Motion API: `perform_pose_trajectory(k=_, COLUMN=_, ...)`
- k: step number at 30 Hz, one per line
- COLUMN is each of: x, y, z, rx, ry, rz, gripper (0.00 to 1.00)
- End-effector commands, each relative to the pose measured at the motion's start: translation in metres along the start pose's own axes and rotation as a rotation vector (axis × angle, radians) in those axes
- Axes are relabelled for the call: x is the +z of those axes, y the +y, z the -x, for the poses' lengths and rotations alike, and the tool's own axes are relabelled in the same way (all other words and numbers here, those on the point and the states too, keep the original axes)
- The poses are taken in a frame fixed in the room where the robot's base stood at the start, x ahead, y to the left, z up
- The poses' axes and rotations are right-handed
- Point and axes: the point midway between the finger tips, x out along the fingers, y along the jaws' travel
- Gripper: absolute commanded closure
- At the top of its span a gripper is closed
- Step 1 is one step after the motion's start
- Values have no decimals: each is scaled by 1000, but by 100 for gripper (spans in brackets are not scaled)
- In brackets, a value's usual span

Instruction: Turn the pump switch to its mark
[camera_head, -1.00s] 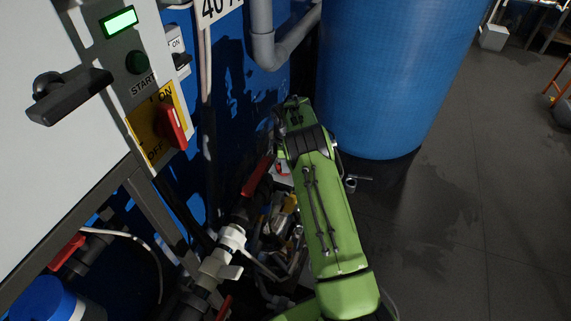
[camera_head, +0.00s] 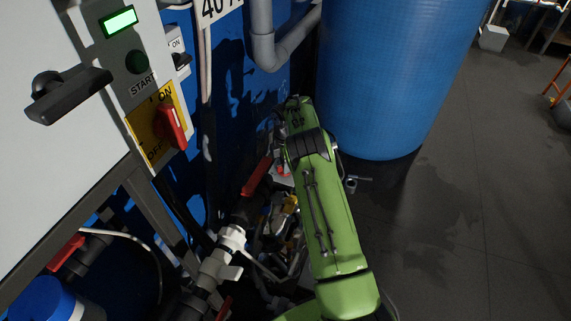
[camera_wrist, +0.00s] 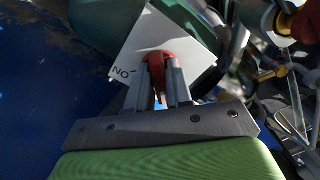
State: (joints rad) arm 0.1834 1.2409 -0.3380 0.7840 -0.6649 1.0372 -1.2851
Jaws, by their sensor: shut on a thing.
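A red switch knob (camera_wrist: 157,58) sits on a white plate with black lettering that reads as ON turned around. I take this to be the pump switch. In the wrist view my gripper (camera_wrist: 161,84) has its two grey fingers on either side of the knob, closed on it. The mark that the knob points to is not clear here. In the head view my green arm reaches down beside the blue wall and hides the fingers. A small red and white patch (camera_head: 282,171) beside the arm may be part of the switch, but I cannot tell.
At the left of the head view is a control cabinet with a red ON/OFF handle (camera_head: 171,126) on a yellow plate. Below run pipes with a white valve (camera_head: 220,258) and red levers, close to my arm. A blue tank (camera_head: 395,80) stands behind.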

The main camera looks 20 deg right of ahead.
Motion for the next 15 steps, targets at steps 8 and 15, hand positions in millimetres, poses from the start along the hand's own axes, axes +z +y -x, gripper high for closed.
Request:
perform_pose_trajectory(k=8, x=0, y=1, z=1, rx=4, ry=-1, rz=3, gripper=76)
perform_pose_trajectory(k=15, x=0, y=0, z=1, rx=2, ry=-1, rz=1, gripper=60)
